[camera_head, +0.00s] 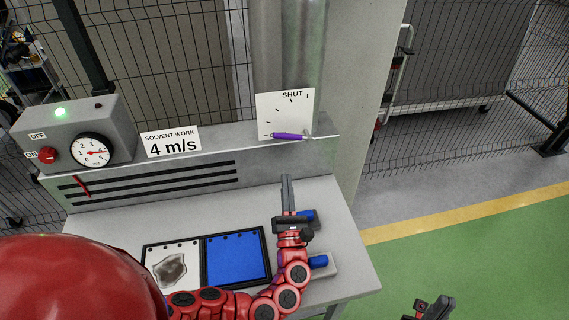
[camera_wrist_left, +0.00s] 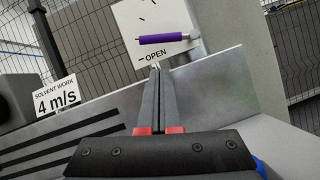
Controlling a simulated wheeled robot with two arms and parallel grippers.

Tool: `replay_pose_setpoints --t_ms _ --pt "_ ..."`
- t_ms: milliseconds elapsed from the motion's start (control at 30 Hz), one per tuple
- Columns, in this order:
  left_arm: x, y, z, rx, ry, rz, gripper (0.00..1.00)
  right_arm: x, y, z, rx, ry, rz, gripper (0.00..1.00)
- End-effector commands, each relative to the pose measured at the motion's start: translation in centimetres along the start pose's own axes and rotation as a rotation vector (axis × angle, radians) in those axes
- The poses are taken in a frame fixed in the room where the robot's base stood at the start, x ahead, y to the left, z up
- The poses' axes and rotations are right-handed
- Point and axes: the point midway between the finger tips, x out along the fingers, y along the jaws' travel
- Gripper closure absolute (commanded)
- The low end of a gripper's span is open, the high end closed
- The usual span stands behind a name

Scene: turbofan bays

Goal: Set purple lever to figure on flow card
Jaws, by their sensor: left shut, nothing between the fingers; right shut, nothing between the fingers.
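The purple lever (camera_head: 289,136) lies nearly level across the lower part of a white plate (camera_head: 284,108) on the duct, its pivot at the right. The plate reads SHUT at the top with tick marks between; in the left wrist view the lever (camera_wrist_left: 164,38) lies close above the OPEN mark. The flow card (camera_head: 173,142) reads SOLVENT WORK 4 m/s. My right gripper (camera_head: 432,308) is shut and empty at lower right.
A grey box carries the dial, a red knob (camera_head: 47,155) by OFF/ON, and a lit green lamp (camera_head: 60,112). A slotted panel (camera_head: 200,178) backs the bench (camera_head: 335,220). A black-framed tray with a blue panel (camera_head: 237,258) lies left of my forearm. Wire fencing stands behind.

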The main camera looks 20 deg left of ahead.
Motion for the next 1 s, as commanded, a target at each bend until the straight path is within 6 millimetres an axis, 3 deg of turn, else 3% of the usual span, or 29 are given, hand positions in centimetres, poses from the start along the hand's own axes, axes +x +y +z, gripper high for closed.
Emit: replay_pose_setpoints --t_ms 500,1000 --pt "8.5 0.2 0.3 0.001 0.000 0.004 1.00 3.2 0.2 -0.6 0.000 0.000 0.000 1.00" --pt "9.5 0.1 0.2 0.000 0.000 0.001 1.00 3.4 0.2 -0.6 0.000 0.000 0.000 1.00"
